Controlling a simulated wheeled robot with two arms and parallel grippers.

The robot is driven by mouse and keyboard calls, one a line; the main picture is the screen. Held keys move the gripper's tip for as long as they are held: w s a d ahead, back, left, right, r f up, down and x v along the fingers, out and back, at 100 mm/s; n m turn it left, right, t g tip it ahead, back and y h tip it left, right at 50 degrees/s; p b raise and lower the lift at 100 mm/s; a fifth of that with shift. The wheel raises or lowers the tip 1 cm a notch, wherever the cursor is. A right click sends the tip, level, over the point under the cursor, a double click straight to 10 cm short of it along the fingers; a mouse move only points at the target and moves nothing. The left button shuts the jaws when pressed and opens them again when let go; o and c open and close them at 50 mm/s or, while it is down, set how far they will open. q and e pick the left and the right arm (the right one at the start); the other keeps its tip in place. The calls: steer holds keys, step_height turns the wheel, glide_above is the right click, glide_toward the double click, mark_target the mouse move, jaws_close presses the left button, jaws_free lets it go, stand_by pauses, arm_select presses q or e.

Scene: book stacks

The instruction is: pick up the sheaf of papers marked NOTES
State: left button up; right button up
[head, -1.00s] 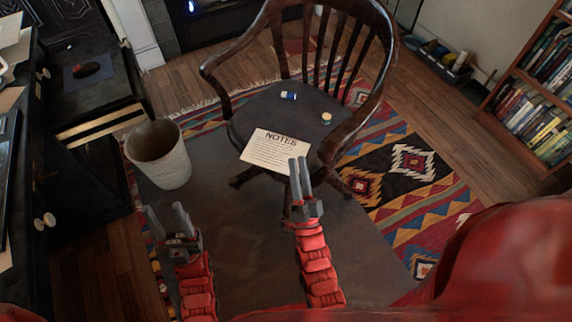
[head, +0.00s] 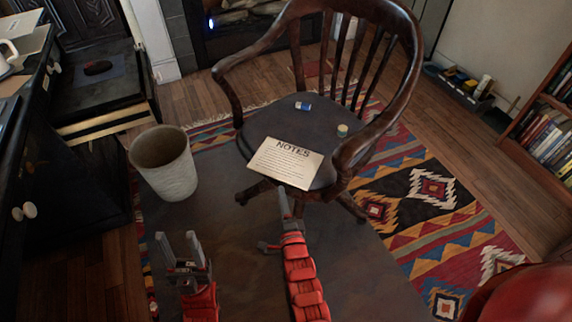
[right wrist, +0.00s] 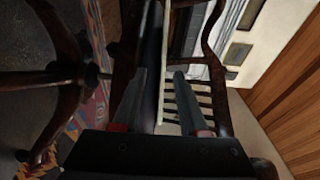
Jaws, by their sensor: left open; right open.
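The cream sheaf marked NOTES (head: 285,163) lies on the dark seat of a wooden armchair (head: 292,125), along its front edge. My right gripper (head: 283,200) is just in front of and below the sheaf's near edge, its fingers pointing at it and overlapping in the head view. In the right wrist view the right gripper (right wrist: 160,74) is open, with a thin pale strip, apparently the sheaf's edge, and the dark seat edge seen between or beyond the fingers. I cannot tell whether it touches. My left gripper (head: 178,242) is open and empty, lower left.
A small blue-and-white object (head: 303,106) and a small yellowish-topped one (head: 342,130) sit on the seat. A grey wastebasket (head: 165,165) stands left of the chair. A dark desk (head: 75,190) is at left, a bookshelf (head: 545,135) at right. The chair's arms flank the seat.

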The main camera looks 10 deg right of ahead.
mark_target(276, 177)
steer(key=w, duration=0.2)
steer(key=w+a+b, duration=0.1)
steer(key=w, duration=0.2)
steer(key=w+b, duration=0.1)
steer(key=w, duration=0.1)
steer(key=shift+w+a+r, duration=0.2)
steer(key=shift+w+r, duration=0.1)
steer(key=shift+r, duration=0.05)
jaws_close()
stand_by(1.1)
